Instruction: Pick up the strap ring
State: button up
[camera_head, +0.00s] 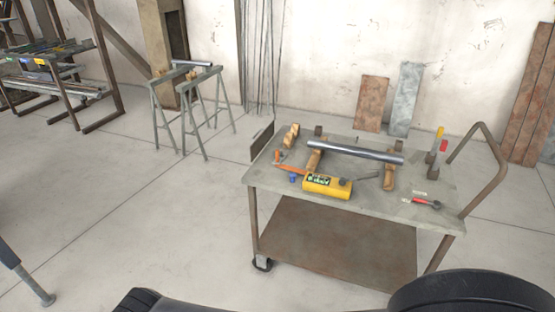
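I cannot make out a strap ring for certain. A small orange strip (291,169) lies on the cart's top at the left, against a yellow box-shaped device (327,187) with a dark arm or handle at its right. A small blue piece (293,179) sits just below the orange strip. Any ring there is too small to tell. My gripper is not in view.
The grey metal cart (250,177) has a lower shelf and a raised handle (490,160) at right. A steel tube (355,152) rests across two wooden blocks. A red-handled tool (425,202) lies at right. Sawhorses (190,105) stand behind left.

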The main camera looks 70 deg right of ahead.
aim_at(279, 160)
jog(key=z, duration=2.95)
jog(key=i+j+z, duration=0.1)
jog(key=i+j, duration=0.5)
jog(key=j, duration=0.15)
jog(key=i+j+z, duration=0.15)
jog(key=i+j, duration=0.15)
jog(key=i+j+z, duration=0.1)
jog(key=i+j, duration=0.2)
jog(key=j, duration=0.2)
jog(key=i+j+z, duration=0.1)
jog(key=i+j, duration=0.15)
jog(key=j, duration=0.2)
